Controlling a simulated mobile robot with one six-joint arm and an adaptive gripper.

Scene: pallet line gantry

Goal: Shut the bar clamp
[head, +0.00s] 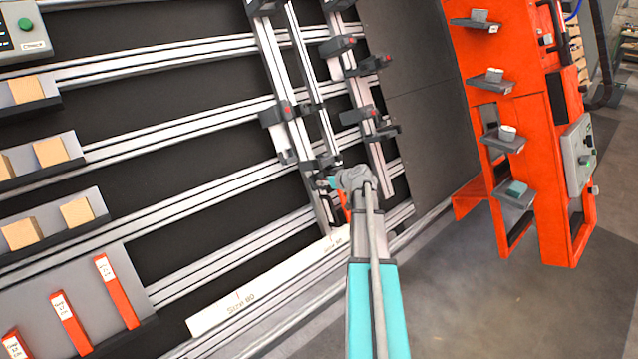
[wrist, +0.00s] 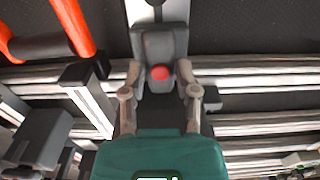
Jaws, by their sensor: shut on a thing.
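The bar clamp has a dark grey block with a red round knob (wrist: 159,73) on a pale rail in the wrist view. My gripper (wrist: 160,84) is shut on this block, with one finger at each side of it. In the head view my gripper (head: 332,182) is at the lower end of the slim middle rail (head: 312,85). My wrist and fingers hide most of the held block there. An orange bar or handle (wrist: 73,25) shows at the upper left of the wrist view, apart from my fingers. A bit of orange (head: 346,207) also shows beside my wrist in the head view.
Upright rails with grey red-knobbed blocks (head: 278,112) stand close on both sides of my gripper. Long horizontal rails (head: 180,130) cross the dark panel. Shelves with wooden blocks (head: 50,151) are at left. An orange frame (head: 560,190) with small shelves stands at right, beyond open floor.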

